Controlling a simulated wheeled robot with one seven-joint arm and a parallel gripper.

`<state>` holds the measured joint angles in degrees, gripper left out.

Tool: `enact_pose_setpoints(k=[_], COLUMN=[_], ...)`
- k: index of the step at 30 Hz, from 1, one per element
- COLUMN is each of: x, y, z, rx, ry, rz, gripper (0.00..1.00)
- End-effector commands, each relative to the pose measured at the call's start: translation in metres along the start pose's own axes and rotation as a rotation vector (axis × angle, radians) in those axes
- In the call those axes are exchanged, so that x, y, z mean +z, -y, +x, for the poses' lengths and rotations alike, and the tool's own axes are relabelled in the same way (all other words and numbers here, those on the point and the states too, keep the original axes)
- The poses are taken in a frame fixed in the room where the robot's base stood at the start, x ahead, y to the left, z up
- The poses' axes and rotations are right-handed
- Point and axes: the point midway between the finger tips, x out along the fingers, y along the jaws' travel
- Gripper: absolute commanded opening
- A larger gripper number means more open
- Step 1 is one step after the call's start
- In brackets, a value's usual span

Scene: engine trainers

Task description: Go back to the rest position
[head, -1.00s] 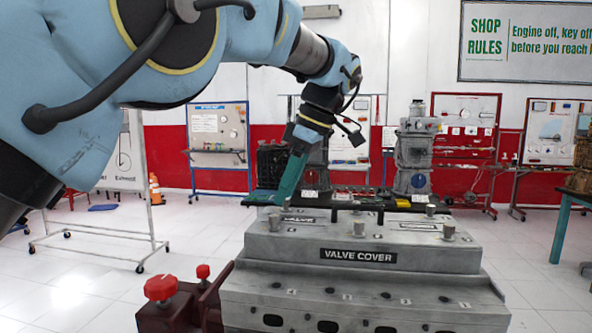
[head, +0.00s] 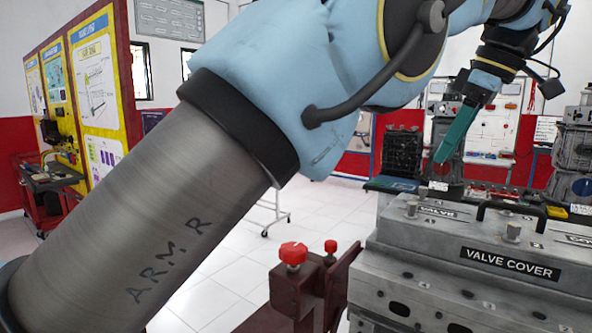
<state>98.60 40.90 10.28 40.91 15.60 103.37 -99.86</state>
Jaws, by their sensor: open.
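My gripper (head: 458,134) shows at the upper right of the head view, at the end of my blue arm. Its teal finger slants down and to the left, in front of the far bench and over the back of the engine block. Its jaws are seen side-on, and nothing shows held between them. The grey engine block labelled VALVE COVER (head: 510,264) stands at the lower right, with round knobs and a dark handle on top. The finger looks apart from it.
A dark red stand with red knobs (head: 293,254) is left of the engine block. A dark bench (head: 395,184) with parts is behind it. A yellow poster panel (head: 92,75) and a red cart (head: 58,190) are at far left. White floor lies between.

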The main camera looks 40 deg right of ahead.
Motion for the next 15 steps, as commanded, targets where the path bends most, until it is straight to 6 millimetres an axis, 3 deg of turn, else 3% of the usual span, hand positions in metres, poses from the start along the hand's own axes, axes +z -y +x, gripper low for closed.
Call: enact_pose_setpoints(k=[5,8,11,15], x=[-0.005,-0.027,-0.071,-0.149], y=[-0.001,-0.003,-0.003,0.015], z=[0.003,0.018,0.051,0.113], rx=[-0.002,-0.015,-0.037,-0.061], ry=[0.002,0.013,0.04,0.098], rz=[0.001,0.012,0.041,0.097], gripper=[0.54,0.54,0.54,0.54])
